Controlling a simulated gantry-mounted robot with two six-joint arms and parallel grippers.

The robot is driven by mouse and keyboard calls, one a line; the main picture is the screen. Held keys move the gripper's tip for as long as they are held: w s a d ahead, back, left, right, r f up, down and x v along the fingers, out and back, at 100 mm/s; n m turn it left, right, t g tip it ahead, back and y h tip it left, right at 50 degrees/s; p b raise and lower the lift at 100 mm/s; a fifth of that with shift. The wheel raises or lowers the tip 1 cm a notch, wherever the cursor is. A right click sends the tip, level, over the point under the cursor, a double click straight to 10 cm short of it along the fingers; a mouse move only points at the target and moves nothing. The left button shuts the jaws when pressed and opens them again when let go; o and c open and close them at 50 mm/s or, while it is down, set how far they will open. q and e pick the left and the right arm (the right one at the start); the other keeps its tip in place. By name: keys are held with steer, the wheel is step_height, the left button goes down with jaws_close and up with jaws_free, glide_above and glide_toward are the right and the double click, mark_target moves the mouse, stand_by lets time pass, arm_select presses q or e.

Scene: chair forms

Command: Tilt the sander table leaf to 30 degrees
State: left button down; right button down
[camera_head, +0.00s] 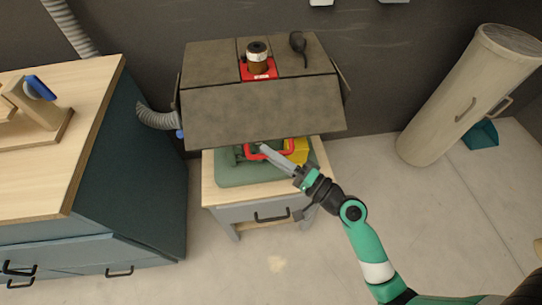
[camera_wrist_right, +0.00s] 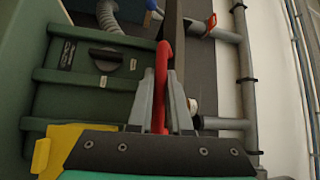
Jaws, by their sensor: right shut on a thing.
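The sander stands on a small wooden-topped cabinet and has a green body (camera_head: 237,172). Its dark grey table leaf (camera_head: 262,110) slopes down toward me from the flat top and hides much of the body. A red handle (camera_head: 285,153) shows just under the leaf's lower edge. My right gripper (camera_head: 265,150) is shut on this red handle. In the right wrist view, the red handle (camera_wrist_right: 164,62) stands between the two grey fingers of my right gripper (camera_wrist_right: 161,100). The leaf's exact angle cannot be read. My left gripper is not in view.
A brown jar (camera_head: 257,58) on a red base and a dark spoon-shaped item (camera_head: 299,45) rest on the top. A workbench (camera_head: 85,120) stands at left, with a grey hose (camera_head: 158,118) between. A beige cylinder (camera_head: 460,100) leans at right.

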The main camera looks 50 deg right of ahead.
stand_by(0.3)
steer(key=c, duration=0.8)
jaws_free()
steer(key=shift+c, duration=0.2)
steer(key=s+d+f, duration=0.1)
steer(key=s, duration=1)
steer(key=shift+s+f, duration=0.2)
steer(key=shift+f, duration=0.15)
steer(key=shift+r, duration=0.1)
